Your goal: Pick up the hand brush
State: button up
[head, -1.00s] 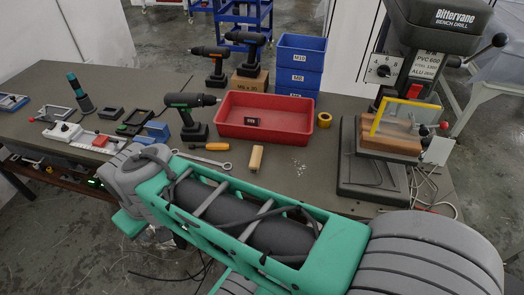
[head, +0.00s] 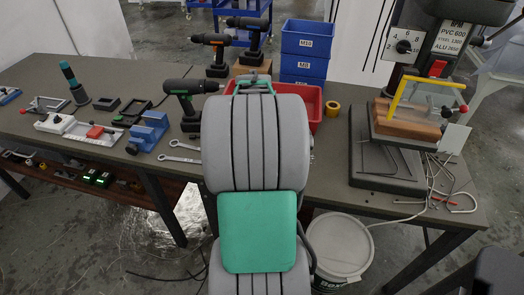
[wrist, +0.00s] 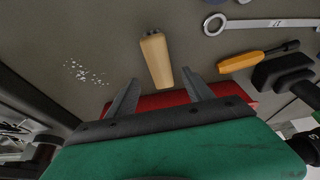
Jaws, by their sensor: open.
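The hand brush (wrist: 156,60) is a short pale wooden block with dark ends of bristle at its far end. It lies on the grey-brown bench top in the upper middle of the wrist view. My gripper (wrist: 161,77) is open and empty. Its two grey fingers point at the brush, one to each side of its near end in the picture. I cannot tell the height left between the fingers and the bench. In the head view my arm hides both the brush and the gripper.
The red bin (wrist: 150,101) lies behind the gripper in the wrist view. An orange-handled screwdriver (wrist: 258,60) and a wrench (wrist: 265,22) lie right of the brush; pale shavings (wrist: 85,73) lie left. The bench drill's base (head: 385,175) stands at the right.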

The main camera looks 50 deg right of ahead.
jog(key=x, duration=0.5)
jog(key=shift+a+f, duration=0.15)
jog(key=shift+f, duration=0.2)
jog(key=shift+f, duration=0.2)
grip_shut()
dwell(0.7)
